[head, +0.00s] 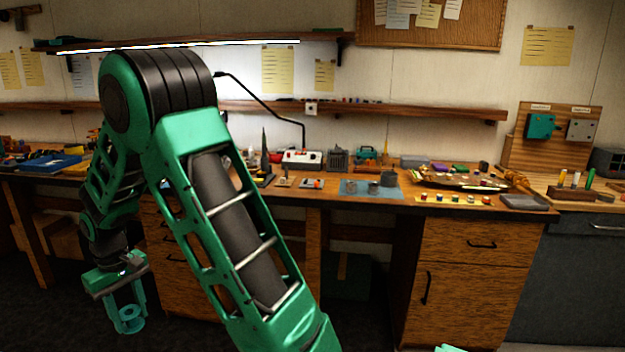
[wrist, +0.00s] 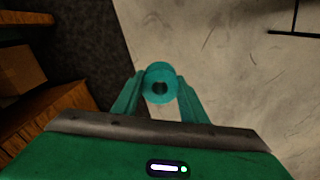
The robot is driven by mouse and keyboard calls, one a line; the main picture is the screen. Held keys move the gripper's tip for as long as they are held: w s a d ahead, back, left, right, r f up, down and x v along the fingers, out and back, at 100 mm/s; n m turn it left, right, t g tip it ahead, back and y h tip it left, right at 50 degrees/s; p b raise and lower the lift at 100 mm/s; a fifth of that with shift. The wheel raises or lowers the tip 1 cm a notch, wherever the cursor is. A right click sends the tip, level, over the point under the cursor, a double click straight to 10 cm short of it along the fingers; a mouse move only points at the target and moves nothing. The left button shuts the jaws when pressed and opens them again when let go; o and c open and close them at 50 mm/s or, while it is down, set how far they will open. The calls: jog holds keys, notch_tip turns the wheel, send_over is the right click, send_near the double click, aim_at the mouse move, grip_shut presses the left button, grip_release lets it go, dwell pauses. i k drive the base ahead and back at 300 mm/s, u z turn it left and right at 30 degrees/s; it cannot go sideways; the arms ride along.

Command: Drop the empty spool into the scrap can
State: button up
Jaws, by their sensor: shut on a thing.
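My gripper (head: 127,308) hangs low at the left of the head view, in front of the bench and below its top. It is shut on the teal empty spool (head: 131,322), which sits between the fingertips with its round end facing down. In the wrist view my gripper (wrist: 160,80) has one finger on each side of the spool (wrist: 160,71), whose dark centre hole shows. I cannot make out the scrap can for certain in either view.
The wooden workbench (head: 470,238) runs across the back, crowded with tools and small parts. A dark box (head: 346,282) stands in the shadow under it.

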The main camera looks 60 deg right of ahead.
aim_at(389, 186)
jog(key=z, duration=2.1)
jog(key=i, duration=0.5)
jog(key=z, duration=0.2)
